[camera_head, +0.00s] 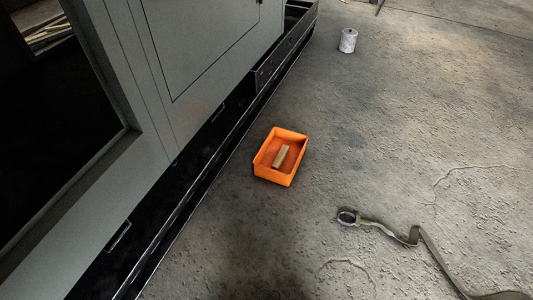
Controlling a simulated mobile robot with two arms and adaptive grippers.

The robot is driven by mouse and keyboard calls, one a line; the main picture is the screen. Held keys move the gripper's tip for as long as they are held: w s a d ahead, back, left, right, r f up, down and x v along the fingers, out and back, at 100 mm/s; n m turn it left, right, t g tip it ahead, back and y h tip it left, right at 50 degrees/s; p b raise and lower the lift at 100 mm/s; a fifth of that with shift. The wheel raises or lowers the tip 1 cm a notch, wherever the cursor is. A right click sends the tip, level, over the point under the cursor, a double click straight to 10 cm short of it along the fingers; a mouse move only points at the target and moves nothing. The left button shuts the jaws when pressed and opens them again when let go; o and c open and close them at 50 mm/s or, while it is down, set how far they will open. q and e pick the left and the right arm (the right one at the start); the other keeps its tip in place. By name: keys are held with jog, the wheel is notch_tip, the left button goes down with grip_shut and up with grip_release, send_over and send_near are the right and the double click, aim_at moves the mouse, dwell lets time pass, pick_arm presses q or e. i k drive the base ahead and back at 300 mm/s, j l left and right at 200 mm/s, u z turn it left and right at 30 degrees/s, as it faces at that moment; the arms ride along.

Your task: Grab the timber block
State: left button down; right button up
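The timber block (281,156) is a small light-brown piece lying inside an orange open bin (261,172). The bin sits on the concrete floor near the middle of the head view, and the block rests tilted in direction across its bottom. Neither of my grippers shows in this view, and nothing touches the block apart from the bin.
A large grey enclosure (200,50) with a black base rail (195,190) fills the left side, close to the bin. A white roll or can (348,40) stands at the top. A strap with a ring end (400,235) lies at lower right. The floor right of the bin is clear.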

aim_at(279, 159)
jog(key=i+j, duration=0.25)
jog(key=j, duration=0.15)
jog(key=i+j+z, duration=0.15)
jog(key=j, duration=0.2)
jog(key=i+j, duration=0.25)
jog(key=j, duration=0.15)
